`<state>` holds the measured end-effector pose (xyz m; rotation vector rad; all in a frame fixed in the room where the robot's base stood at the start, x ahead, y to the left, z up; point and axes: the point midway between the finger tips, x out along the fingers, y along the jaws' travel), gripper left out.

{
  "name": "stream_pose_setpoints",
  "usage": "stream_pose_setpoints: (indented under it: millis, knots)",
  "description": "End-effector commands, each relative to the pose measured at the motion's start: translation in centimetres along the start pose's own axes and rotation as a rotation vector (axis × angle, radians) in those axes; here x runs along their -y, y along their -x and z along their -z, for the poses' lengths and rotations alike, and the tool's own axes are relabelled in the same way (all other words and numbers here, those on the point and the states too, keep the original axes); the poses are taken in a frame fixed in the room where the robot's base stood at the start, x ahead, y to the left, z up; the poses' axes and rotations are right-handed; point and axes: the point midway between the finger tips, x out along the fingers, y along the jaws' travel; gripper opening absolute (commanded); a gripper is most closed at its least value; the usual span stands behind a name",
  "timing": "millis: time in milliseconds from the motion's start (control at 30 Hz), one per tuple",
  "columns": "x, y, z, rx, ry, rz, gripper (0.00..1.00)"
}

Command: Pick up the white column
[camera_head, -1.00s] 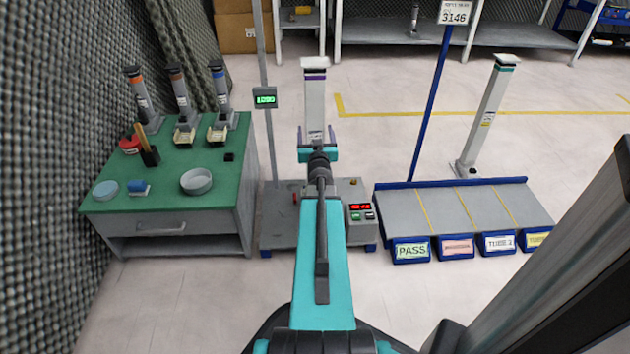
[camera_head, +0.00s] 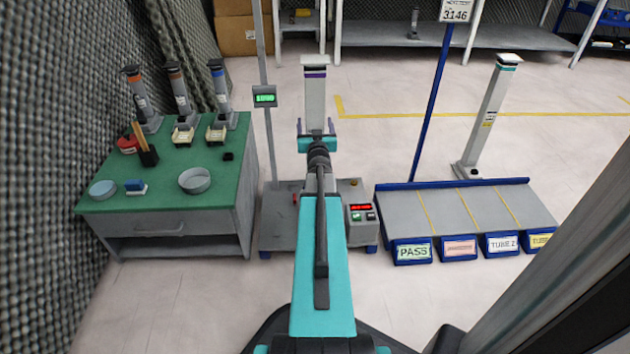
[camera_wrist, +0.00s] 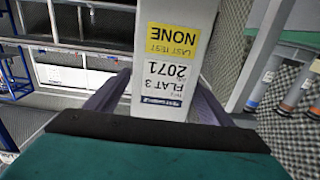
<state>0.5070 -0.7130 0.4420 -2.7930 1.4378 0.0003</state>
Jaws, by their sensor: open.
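The white column (camera_head: 315,97) with a purple band and dark cap stands upright in the middle of the head view. My gripper (camera_head: 316,127) is open, with one purple finger on each side of the column's lower visible part. My gripper and arm hide the column's foot in the head view.
A grey platform (camera_head: 282,215) with a control box (camera_head: 361,214) lies below my arm. A green-topped bench (camera_head: 165,190) with several smaller columns and dishes stands left. Another tall white column (camera_head: 488,115) with a teal band stands right, behind a low sloped rack (camera_head: 400,205).

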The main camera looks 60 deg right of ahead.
Motion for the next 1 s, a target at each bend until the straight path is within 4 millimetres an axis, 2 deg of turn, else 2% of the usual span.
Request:
stream_pose_setpoints:
  millis: [167, 200, 633, 1000]
  knots:
    - [-0.01, 0.0, 0.0, 0.0, 0.0, 0.0, 0.75]
    - [-0.01, 0.01, 0.0, 0.0, 0.0, 0.0, 0.72]
    - [-0.05, 0.01, -0.02, 0.0, 0.0, -0.001, 0.0]
    - [-0.01, 0.0, 0.46, -0.007, 0.0, 0.001, 0.0]
